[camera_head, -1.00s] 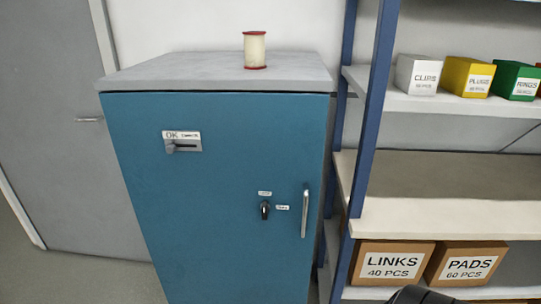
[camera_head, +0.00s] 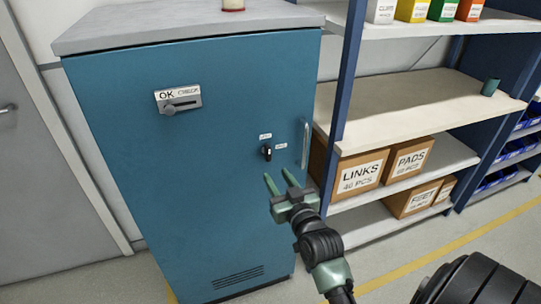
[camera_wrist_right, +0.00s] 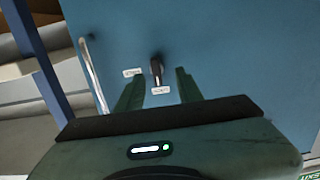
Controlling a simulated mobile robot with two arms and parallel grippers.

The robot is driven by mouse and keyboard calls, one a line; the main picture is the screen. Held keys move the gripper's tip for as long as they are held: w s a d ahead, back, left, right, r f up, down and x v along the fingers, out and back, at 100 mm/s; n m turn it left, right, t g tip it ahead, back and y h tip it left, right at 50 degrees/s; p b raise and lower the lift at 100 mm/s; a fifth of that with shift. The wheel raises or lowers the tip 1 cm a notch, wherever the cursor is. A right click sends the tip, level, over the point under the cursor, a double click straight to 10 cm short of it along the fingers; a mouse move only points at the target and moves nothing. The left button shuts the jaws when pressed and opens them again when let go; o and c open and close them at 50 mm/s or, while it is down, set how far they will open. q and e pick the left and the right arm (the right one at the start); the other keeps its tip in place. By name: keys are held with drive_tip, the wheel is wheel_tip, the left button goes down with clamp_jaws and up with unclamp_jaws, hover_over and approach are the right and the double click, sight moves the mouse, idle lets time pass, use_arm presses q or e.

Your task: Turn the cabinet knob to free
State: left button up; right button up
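The blue cabinet (camera_head: 190,180) stands in the middle left of the head view with its door shut. Its small dark knob (camera_head: 266,152) sits on the door between two small white labels, left of the vertical metal handle (camera_head: 305,145). My right gripper (camera_head: 279,180) is open, its two green fingers pointing at the door just below the knob. In the right wrist view the knob (camera_wrist_right: 156,70) lies between and beyond the open fingertips, apart from them. My left gripper is not in view.
A plate marked OK and CHECK with a slider (camera_head: 180,103) is higher on the door. A blue-framed shelf with labelled boxes (camera_head: 360,175) stands close on the right. A grey door is at left; floor in front is clear.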

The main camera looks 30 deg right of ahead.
sight(269, 152)
drive_tip(key=w+d, duration=0.1)
drive_tip(key=w, duration=0.1)
drive_tip(key=w+r, duration=0.1)
drive_tip(key=w, duration=0.1)
drive_tip(key=w+d+r+p, duration=0.1)
drive_tip(key=w, duration=0.2)
drive_tip(key=shift+d+r, duration=0.2)
drive_tip(key=shift+d, duration=0.1)
clamp_jaws()
